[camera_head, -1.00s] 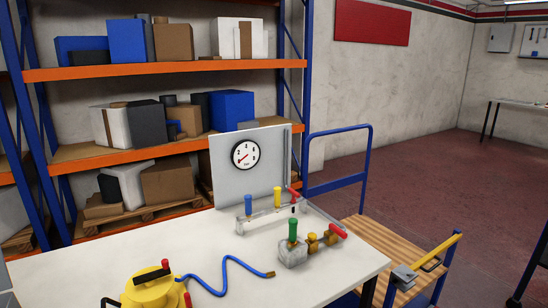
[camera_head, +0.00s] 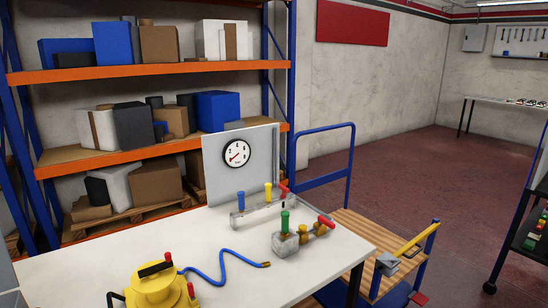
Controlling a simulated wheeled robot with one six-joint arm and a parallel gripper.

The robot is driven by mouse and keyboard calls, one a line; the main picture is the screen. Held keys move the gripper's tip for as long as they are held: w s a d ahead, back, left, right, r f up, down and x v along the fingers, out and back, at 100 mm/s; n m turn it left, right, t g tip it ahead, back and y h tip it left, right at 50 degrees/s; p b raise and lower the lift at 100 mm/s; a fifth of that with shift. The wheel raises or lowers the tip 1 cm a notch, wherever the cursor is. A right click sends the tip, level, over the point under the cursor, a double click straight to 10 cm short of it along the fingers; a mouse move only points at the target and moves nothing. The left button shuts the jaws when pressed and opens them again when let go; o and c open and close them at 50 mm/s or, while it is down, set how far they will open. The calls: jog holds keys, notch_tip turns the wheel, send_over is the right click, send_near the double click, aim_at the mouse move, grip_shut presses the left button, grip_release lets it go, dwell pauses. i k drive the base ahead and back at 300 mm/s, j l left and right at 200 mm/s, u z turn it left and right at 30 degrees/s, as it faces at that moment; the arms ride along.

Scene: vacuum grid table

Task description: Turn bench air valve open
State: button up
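On the white table (camera_head: 75,275) stands a grey block (camera_head: 285,245) with a green upright handle (camera_head: 285,221). Brass fittings (camera_head: 304,235) run right from it to a red handle (camera_head: 326,221). Behind is a pale manifold rail (camera_head: 252,216) with blue (camera_head: 241,202) and yellow (camera_head: 268,192) upright handles and a red handle (camera_head: 284,189) at its right end. I cannot tell which red handle is the bench air valve, or whether either is open. A round gauge (camera_head: 236,153) on a grey panel has its red needle pointing lower left. My gripper is not in view.
A yellow device (camera_head: 155,288) with a black bar and red knobs stands at the table's front left. A blue hose (camera_head: 212,279) lies beside it. A blue-framed trolley (camera_head: 352,165) stands right of the table, with a yellow-and-grey tool (camera_head: 390,262). Red floor is open beyond.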

aim_at(321, 219)
jog(key=i+l+u, duration=0.3)
jog(key=i+l, duration=0.35)
jog(key=i+l+u, duration=0.25)
jog(key=i+l, duration=0.45)
jog(key=l, duration=0.1)
